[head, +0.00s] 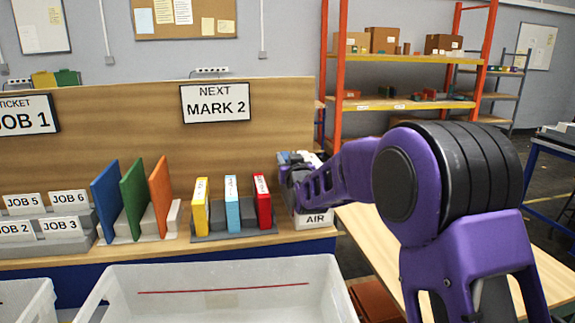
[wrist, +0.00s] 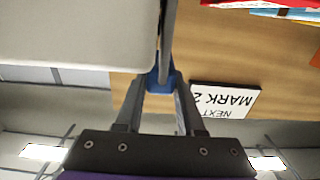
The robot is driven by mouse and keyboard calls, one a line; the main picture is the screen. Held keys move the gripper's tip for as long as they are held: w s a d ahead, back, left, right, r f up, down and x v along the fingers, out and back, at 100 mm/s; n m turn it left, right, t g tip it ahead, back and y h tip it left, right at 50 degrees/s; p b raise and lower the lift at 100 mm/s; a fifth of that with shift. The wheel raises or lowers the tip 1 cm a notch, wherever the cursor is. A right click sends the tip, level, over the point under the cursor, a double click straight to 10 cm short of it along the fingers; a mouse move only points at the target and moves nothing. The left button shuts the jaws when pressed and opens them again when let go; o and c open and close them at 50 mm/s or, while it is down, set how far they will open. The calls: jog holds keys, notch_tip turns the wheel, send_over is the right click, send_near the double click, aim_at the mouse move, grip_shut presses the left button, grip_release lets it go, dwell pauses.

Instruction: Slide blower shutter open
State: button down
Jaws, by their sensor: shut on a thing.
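The blower is a pale box labelled AIR (head: 317,219) at the right end of the wooden bench. My purple arm reaches to it from the right and covers much of it. My gripper (head: 290,172) is at the blower's upper left side. In the wrist view, my gripper (wrist: 160,92) has its two grey fingers closed on a small blue handle (wrist: 161,77). The handle sits at the end of a narrow grey strip (wrist: 168,35), beside a large pale surface (wrist: 75,35). The shutter's opening is not visible, and I cannot tell how far open it is.
Yellow, blue and red cartridges (head: 232,190) stand in a rack just left of the blower. Coloured boards (head: 133,200) stand further left. A white bin (head: 335,285) is in front. A NEXT MARK 2 sign (head: 215,102) hangs on the back panel.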

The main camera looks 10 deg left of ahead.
notch_tip(320, 180, up, 8)
jog(key=shift+f+p, duration=0.1)
jog(key=shift+p, duration=0.4)
jog(key=c, duration=0.5)
grip_release()
jog(key=shift+f, duration=0.1)
jog(key=shift+c, duration=0.2)
jog(key=shift+s+d+f, duration=0.1)
jog(key=shift+s+d, duration=0.05)
jog(key=shift+s, duration=0.1)
jog(key=b+v, duration=0.2)
jog(key=v, duration=1.5)
